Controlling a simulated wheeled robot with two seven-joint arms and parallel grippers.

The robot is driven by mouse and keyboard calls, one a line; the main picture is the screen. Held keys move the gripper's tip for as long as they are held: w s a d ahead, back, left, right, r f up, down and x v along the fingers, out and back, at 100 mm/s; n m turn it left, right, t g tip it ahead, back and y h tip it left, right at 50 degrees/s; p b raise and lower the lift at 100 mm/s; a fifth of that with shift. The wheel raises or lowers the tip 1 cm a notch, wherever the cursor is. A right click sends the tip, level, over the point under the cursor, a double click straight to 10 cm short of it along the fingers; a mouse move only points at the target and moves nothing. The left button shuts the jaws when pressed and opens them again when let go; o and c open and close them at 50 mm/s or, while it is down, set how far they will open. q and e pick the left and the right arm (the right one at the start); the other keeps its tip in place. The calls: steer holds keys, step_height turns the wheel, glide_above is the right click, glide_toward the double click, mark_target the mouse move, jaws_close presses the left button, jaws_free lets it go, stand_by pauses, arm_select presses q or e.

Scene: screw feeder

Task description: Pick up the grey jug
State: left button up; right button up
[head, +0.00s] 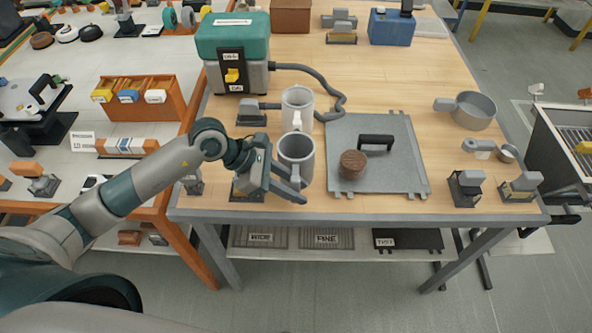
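The grey jug (304,152) stands upright near the front edge of the wooden table, with its open top toward me and its handle facing the front. My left gripper (301,191) is at the jug's front left, level with the lower part of the handle. Its two fingers point right and look apart, close by the handle. I cannot make out whether they touch it. The gripper hides part of the jug's lower left side. My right gripper is out of view.
A white jug (297,98) stands right behind the grey one. A grey board (405,165) to the right carries a brown round piece (353,164) and a black handle (376,142). A green-topped feeder (233,38) stands behind left. A pan (474,110) lies far right.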

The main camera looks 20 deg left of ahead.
mark_target(294, 178)
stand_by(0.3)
arm_select(q)
jaws_close()
steer(key=shift+r, duration=0.15)
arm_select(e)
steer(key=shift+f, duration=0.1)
